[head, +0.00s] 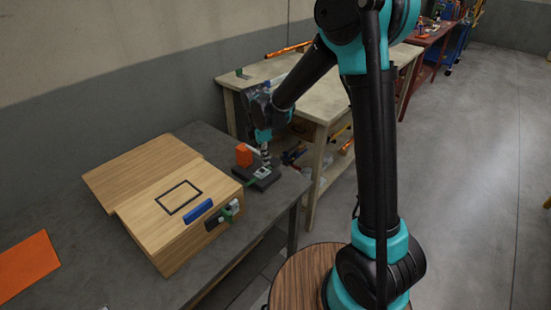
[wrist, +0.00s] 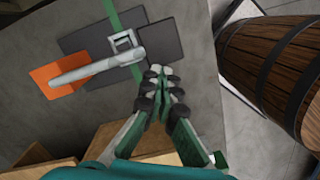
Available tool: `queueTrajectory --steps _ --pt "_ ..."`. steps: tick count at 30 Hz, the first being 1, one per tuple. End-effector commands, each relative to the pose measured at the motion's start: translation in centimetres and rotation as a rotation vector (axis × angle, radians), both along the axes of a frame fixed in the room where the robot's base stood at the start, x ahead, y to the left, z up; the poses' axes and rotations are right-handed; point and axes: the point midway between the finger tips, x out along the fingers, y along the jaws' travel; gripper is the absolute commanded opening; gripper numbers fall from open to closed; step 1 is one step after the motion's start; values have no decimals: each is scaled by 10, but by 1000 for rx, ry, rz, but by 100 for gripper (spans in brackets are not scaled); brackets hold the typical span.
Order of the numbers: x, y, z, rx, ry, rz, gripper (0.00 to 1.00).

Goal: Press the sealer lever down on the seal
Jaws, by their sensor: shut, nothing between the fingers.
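The sealer has a dark flat base (wrist: 90,28) with a grey metal bracket (wrist: 124,40) on it. Its light grey lever (wrist: 95,68) runs from the bracket over an orange block (wrist: 52,78) in the wrist view. I cannot tell how high the lever stands. A green strip (wrist: 112,15) passes by the bracket; no seal can be told apart. In the head view the sealer base (head: 262,180) is near the bench's right end, beside the orange block (head: 244,155). My gripper (wrist: 160,72) is shut and empty, fingertips beside the bracket, apart from the lever's far end. It hangs over the sealer in the head view (head: 266,162).
An orange sheet (head: 25,265) lies at the bench's left. A pale workbench (head: 225,82) stands behind. A wooden barrel (wrist: 265,65) is right in the wrist view.

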Motion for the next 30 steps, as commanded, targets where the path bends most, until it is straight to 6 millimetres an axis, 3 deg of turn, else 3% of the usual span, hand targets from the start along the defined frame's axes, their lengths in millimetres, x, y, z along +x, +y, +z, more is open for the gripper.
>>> queueTrajectory --steps 5,18,24,30 --pt "-1 1 14 0 0 0 0" --pt "-4 9 96 0 0 0 0" --pt "-5 11 115 0 0 0 0" --pt "-5 11 119 0 0 0 0"
